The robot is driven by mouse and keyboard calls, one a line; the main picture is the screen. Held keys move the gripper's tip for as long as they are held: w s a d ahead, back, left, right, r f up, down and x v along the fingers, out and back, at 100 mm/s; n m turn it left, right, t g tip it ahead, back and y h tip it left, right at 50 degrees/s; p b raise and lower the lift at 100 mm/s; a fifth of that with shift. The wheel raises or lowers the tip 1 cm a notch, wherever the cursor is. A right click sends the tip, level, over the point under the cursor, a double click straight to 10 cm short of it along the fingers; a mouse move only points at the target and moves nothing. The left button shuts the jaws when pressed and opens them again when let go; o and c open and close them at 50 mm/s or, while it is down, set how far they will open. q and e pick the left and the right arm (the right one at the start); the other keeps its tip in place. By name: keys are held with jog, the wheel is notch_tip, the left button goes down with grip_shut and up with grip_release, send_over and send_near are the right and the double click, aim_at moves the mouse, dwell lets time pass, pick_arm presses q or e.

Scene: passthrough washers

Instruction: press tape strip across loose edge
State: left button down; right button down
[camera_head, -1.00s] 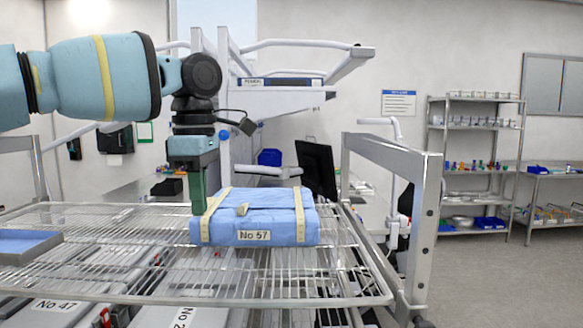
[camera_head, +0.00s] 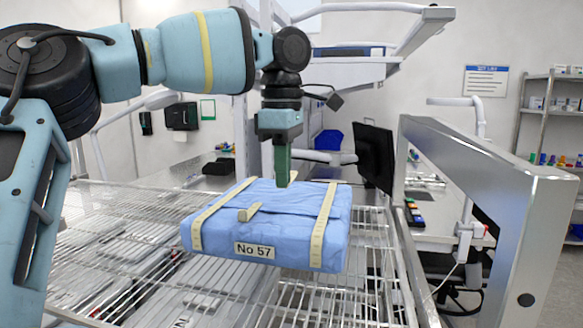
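A blue wrapped pack (camera_head: 285,200) labelled No 57 lies on the wire rack. Two long cream tape bands cross it, one on the left (camera_head: 215,215) and one on the right (camera_head: 324,225). A short cream tape strip (camera_head: 249,211) lies on its top between them, near a fold edge (camera_head: 300,214) of the wrap. My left gripper (camera_head: 283,184) points straight down over the far part of the pack, behind the short strip. Its green fingers show as one block, so their opening is hidden. Contact with the pack cannot be told. My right gripper is out of view.
The wire rack (camera_head: 110,215) has free room left of the pack. A thick metal frame (camera_head: 480,190) stands to the right. A dark monitor (camera_head: 374,157) is behind the pack, and grey items lie below the rack.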

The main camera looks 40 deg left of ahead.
aim_at(283, 225)
pick_arm(q)
jog(key=shift+s+f, duration=0.15)
jog(key=shift+f, duration=0.9)
jog(key=shift+f+b, duration=0.65)
jog(key=shift+f, duration=1.55)
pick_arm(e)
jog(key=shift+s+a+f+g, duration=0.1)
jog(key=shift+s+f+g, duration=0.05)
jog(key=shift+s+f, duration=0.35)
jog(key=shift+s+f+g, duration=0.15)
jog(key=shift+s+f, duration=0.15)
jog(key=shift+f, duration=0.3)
pick_arm(q)
jog(key=shift+f, duration=0.4)
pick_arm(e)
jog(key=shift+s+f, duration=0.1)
